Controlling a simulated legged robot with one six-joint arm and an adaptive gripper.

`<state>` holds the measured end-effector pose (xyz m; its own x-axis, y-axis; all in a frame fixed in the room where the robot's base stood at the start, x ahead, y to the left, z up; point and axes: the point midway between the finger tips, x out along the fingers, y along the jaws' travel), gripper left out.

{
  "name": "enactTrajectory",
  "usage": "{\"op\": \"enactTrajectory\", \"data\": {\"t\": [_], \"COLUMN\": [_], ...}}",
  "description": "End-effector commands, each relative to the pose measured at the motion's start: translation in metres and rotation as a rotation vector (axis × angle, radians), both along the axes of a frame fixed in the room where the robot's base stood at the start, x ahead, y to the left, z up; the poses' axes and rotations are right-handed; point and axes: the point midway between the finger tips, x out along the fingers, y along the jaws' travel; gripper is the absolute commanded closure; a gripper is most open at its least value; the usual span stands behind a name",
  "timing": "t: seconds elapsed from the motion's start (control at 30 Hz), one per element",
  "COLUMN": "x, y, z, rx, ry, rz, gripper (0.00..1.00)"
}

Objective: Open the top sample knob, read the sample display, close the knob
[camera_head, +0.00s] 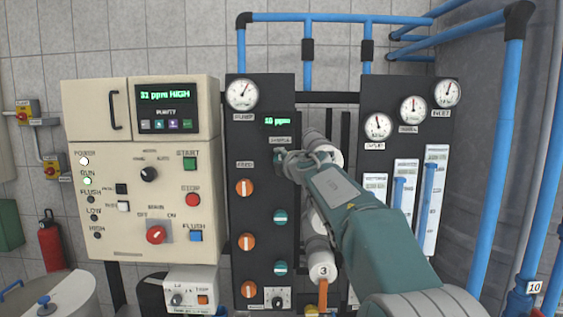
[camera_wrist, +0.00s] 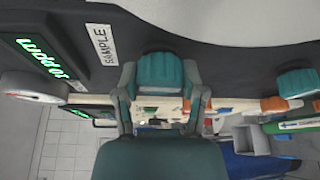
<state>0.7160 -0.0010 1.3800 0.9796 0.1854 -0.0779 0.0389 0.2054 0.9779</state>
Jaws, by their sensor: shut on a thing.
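The top teal sample knob (camera_wrist: 160,68) sits between my two gripper fingers in the wrist view. My gripper (camera_wrist: 160,80) is shut on it, one finger at each side. In the head view my gripper (camera_head: 284,160) is at the black panel just under the sample label (camera_head: 280,140) and hides most of the knob. How far the knob is turned I cannot tell.
More teal knobs (camera_head: 280,217) and several orange knobs (camera_head: 244,187) are on the same black panel (camera_head: 263,290). White cylinders (camera_head: 321,265) stand close right of it, behind my arm. The beige control box (camera_head: 120,235) at left has a display (camera_head: 166,108) reading 31 ppm HIGH.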

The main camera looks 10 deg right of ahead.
Motion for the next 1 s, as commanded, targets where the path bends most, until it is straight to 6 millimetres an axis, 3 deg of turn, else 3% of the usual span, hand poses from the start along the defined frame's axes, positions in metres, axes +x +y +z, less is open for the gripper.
{"op": "enactTrajectory", "data": {"t": [0.07,0.1,0.17,0.2,0.67,1.0], "x": [0.002,0.002,0.002,0.002,-0.005,-0.057], "y": [0.002,0.003,0.002,0.002,0.000,-0.010], "z": [-0.009,-0.009,-0.009,-0.008,-0.001,0.003], "rx": [-0.002,-0.002,-0.001,-0.001,0.001,0.000], "ry": [0.016,0.016,0.016,0.015,0.004,0.004], "rz": [0.008,0.008,0.008,0.007,0.002,0.001], "gripper": [0.94,0.42,0.16,0.13,0.13,0.13]}}
